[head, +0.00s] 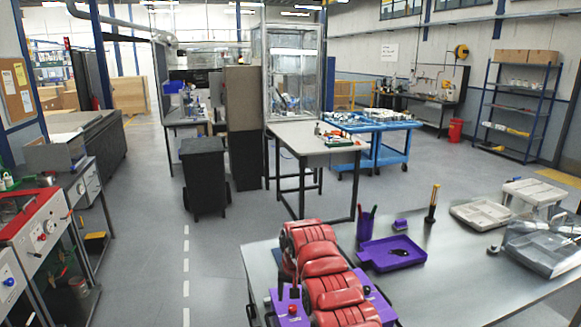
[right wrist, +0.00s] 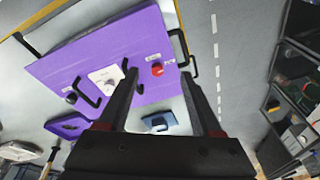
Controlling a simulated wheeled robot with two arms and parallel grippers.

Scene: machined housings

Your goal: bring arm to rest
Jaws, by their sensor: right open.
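My right arm (head: 325,262), with red covers, reaches over the near table in the head view. The purple panel (right wrist: 110,45) lies beyond the fingertips there, with a red button (right wrist: 157,69), a white dial plate (right wrist: 106,80) and black handles. I cannot tell whether a finger touches it. My left gripper is not in view.
The steel table (head: 450,262) holds a purple tray (head: 378,262) with a dark item, a pen cup (head: 365,227), a yellow-black tool (head: 432,205), a pale tray (head: 480,214) and a clear bin (head: 545,245). The floor (head: 215,250) to the left is open; a black bin (head: 205,175) stands farther back.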

